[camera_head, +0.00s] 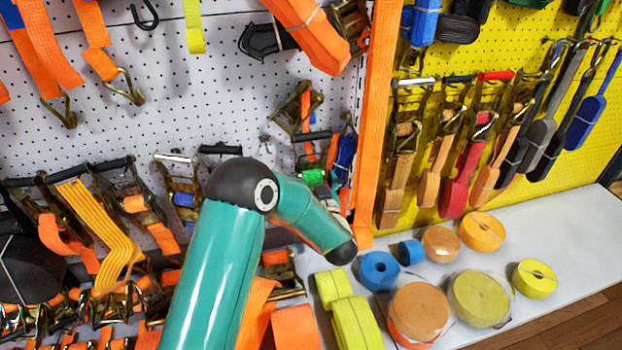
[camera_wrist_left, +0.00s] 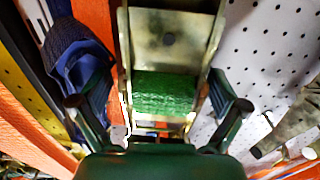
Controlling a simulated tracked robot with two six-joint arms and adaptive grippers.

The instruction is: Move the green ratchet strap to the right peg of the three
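The green ratchet strap (camera_head: 313,176) hangs on the white pegboard, with a metal ratchet frame above its green webbing. In the left wrist view the green webbing (camera_wrist_left: 165,93) is close up, below a broad metal plate. My left gripper (camera_wrist_left: 160,102) is open, with one dark finger on each side of the ratchet. I cannot tell whether either finger touches it. In the head view my teal left arm reaches towards the strap from below, and its fingers cannot be made out. My right gripper is not in view.
A blue strap (camera_head: 346,151) hangs close to the right of the green one. A long orange strap (camera_head: 378,120) hangs just beyond it. Several rolls of webbing, such as a blue roll (camera_head: 379,270), stand on the white shelf (camera_head: 575,222). Orange straps crowd the lower left.

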